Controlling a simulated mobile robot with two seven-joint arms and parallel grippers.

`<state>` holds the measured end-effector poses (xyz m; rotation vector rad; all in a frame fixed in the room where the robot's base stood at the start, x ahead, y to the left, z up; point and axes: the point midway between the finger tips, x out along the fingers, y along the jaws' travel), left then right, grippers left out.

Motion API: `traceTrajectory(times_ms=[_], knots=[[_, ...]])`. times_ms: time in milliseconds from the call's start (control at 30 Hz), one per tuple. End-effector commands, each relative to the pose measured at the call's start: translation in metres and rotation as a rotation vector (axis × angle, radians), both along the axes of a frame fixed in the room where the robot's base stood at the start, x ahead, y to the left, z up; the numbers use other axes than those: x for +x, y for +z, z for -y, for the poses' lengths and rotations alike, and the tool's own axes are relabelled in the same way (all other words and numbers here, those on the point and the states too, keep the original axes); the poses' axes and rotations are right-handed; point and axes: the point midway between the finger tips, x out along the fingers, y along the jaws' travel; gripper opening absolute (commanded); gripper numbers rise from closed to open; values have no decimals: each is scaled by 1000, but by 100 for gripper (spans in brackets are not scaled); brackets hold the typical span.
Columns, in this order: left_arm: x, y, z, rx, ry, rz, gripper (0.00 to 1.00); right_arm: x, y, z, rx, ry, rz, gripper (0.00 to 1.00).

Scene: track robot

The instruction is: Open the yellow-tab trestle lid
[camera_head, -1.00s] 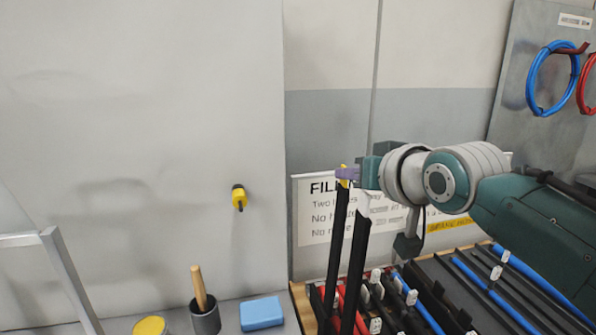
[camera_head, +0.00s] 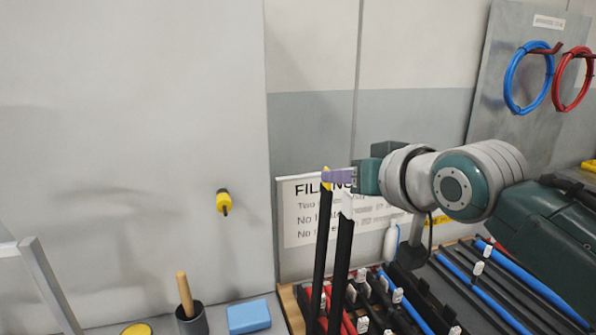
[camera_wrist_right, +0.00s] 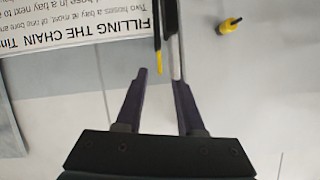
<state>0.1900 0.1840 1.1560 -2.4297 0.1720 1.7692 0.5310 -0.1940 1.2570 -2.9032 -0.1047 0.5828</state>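The yellow-tab lid (camera_head: 321,245) is a thin black strip standing nearly upright from the trestle, with a yellow tab (camera_head: 326,172) at its top. A second black strip with a white tab (camera_head: 347,206) stands upright just right of it. My right gripper (camera_head: 328,177) has purple fingers at the height of the yellow tab. In the right wrist view my right gripper (camera_wrist_right: 160,77) has its fingers apart, and the yellow tab (camera_wrist_right: 158,69) appears between or just beyond the tips. I cannot tell whether they touch it. My left gripper is out of view.
The trestle (camera_head: 292,308) holds several black, blue and red lengths with white tags. A sign (camera_head: 300,235) stands behind. A blue block (camera_head: 248,317) and a dark cup with a wooden handle (camera_head: 191,318) are to the left. Blue and red hoops (camera_head: 528,78) hang at right.

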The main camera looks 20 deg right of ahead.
Motion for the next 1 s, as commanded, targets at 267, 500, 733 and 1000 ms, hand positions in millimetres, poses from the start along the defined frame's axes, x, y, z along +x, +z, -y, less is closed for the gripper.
traceTrajectory(times_ms=[267, 500, 733, 1000], knots=[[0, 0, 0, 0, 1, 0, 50, -40, 15, 4, -1, 0, 0, 38], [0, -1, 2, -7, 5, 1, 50, -56, 22, 6, 2, 0, -2, 38], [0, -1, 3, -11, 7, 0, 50, -57, 23, 6, 1, 0, -1, 38], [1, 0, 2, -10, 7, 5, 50, -57, 23, 6, 1, 0, -1, 38]])
